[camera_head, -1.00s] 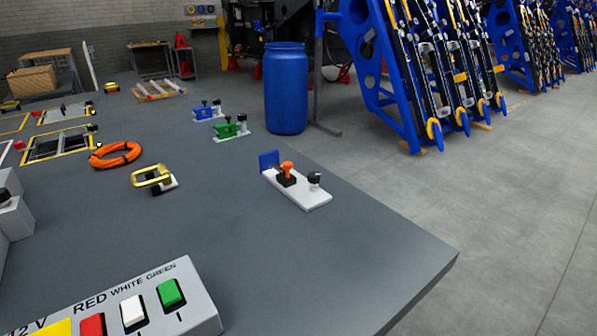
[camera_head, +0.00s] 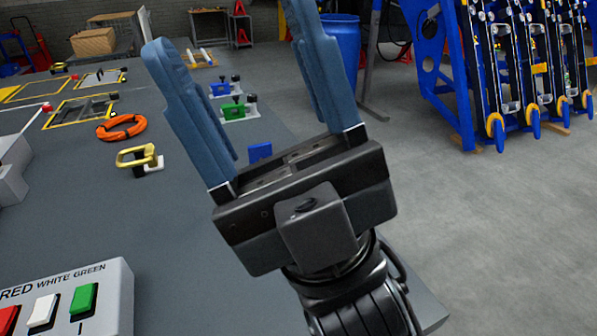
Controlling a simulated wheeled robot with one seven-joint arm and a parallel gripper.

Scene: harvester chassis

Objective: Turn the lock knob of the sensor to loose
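My gripper (camera_head: 229,28) is raised large in the middle of the view, its two blue fingers spread wide with nothing between them. The fingers point up and away, and the right fingertip runs out of the top edge. A blue upright plate (camera_head: 260,151) shows between the fingers, just beyond the gripper body. The rest of its unit is hidden behind my gripper. Beyond it are a green device (camera_head: 234,110) and a blue device (camera_head: 220,90), each with a dark knob and a pale base. I cannot tell which one is the sensor, or a lock knob's setting.
The grey table (camera_head: 190,235) holds an orange ring (camera_head: 121,128), a yellow-handled part (camera_head: 137,157) and a button box (camera_head: 70,290) at the near left. A blue barrel (camera_head: 342,45) and blue racks (camera_head: 440,80) stand beyond. Open floor lies to the right.

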